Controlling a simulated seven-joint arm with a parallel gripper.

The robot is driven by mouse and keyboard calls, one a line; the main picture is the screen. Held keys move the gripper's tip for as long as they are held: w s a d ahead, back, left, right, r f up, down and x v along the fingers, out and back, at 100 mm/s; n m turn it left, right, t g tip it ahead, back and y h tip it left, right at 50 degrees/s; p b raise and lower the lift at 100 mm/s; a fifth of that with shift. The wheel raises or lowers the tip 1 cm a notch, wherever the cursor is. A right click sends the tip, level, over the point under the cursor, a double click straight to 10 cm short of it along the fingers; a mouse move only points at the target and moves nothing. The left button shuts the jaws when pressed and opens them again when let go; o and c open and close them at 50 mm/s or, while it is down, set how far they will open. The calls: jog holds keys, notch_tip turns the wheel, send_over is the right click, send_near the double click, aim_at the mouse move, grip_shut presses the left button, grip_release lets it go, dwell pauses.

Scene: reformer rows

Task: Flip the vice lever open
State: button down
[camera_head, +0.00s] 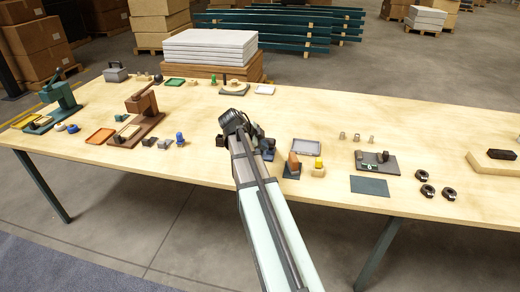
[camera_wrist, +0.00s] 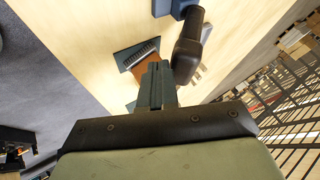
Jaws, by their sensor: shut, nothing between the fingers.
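My gripper (camera_head: 234,120) is over the middle of the wooden table, its fingers hidden in the head view. In the wrist view its fingers (camera_wrist: 156,78) are together and empty. A thick black handle (camera_wrist: 188,47), which looks like the vice lever, stands just right of the fingertips in that view. I cannot tell whether it touches them. A blue part (camera_wrist: 178,7) shows at its far end. In the head view, a dark blue object (camera_head: 267,144) beside my gripper, likely the vice, is partly hidden by my arm.
An orange brush (camera_head: 293,160) stands on a dark plate close to my arm's right; it also shows in the wrist view (camera_wrist: 140,55). A grey tray (camera_head: 305,146) and a dark fixture plate (camera_head: 377,162) lie further right. A brown press (camera_head: 140,118) stands left.

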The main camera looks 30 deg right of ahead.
aim_at(268, 140)
jog(key=shift+w+d+r, duration=0.15)
jog(key=shift+w+d, duration=0.05)
jog(key=shift+w, duration=0.05)
dwell(0.3)
jog(key=shift+w+d+r+y, duration=0.2)
jog(key=shift+r+y, duration=0.1)
jog(key=shift+r+g, duration=0.1)
jog(key=shift+g, duration=0.2)
jog(key=shift+w+d+r, duration=0.5)
jog(key=shift+r, duration=0.15)
jog(key=w+d+r, duration=0.3)
jog(key=w+d, duration=0.5)
jog(key=shift+r, duration=0.25)
